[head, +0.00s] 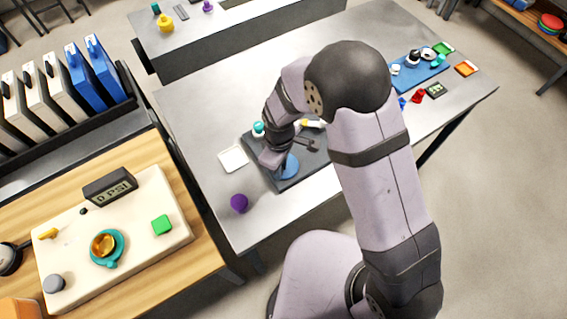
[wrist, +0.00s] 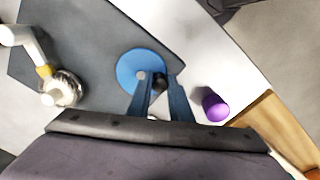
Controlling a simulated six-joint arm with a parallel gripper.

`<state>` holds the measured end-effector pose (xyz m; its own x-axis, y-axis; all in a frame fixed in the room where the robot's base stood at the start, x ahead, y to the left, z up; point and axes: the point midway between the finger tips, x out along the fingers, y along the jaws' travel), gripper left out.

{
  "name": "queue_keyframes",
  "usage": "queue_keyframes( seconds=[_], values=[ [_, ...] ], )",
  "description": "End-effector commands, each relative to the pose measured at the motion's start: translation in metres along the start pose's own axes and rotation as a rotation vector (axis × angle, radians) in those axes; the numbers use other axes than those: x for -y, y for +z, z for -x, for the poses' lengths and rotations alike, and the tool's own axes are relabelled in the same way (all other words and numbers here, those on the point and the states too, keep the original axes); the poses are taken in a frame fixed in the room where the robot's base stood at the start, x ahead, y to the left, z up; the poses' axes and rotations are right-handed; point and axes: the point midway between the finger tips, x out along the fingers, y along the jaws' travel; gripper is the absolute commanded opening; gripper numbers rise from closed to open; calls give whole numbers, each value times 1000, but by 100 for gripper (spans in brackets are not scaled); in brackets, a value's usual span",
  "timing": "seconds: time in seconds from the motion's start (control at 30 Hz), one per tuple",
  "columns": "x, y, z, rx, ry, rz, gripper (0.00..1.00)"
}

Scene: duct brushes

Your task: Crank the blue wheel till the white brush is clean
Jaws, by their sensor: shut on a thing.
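The blue wheel (head: 289,169) lies flat on a dark board (head: 287,184) on the metal table. In the wrist view the wheel (wrist: 128,68) shows as a blue disc with a pale hub and a small dark knob (wrist: 160,81) near its edge. My gripper (wrist: 162,82) is over the wheel's edge, its two fingers closed on that knob. The white brush (wrist: 62,89) is on the left in the wrist view, a bristly head beside a white pipe with a yellow band. The bristles look whitish with brownish-grey patches. My arm hides part of the board in the head view.
A purple object (head: 239,203) stands on the table near the wheel. A white square (head: 234,158) lies left of the board. A blue tray (head: 420,74) with small items is at the far right. A wooden table (head: 205,262) holds a scale and cup at left.

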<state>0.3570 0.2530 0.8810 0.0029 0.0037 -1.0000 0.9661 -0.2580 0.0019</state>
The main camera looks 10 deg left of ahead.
Motion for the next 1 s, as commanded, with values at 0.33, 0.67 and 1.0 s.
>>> queue_keyframes(
  seconds=[0.33, 0.67, 1.0],
  values=[
    [4, 11, -4, 15, -11, 0, 6],
    [-1, 20, -2, 15, -12, -2, 6],
    [-2, 21, -2, 15, -11, 0, 6]
  ],
)
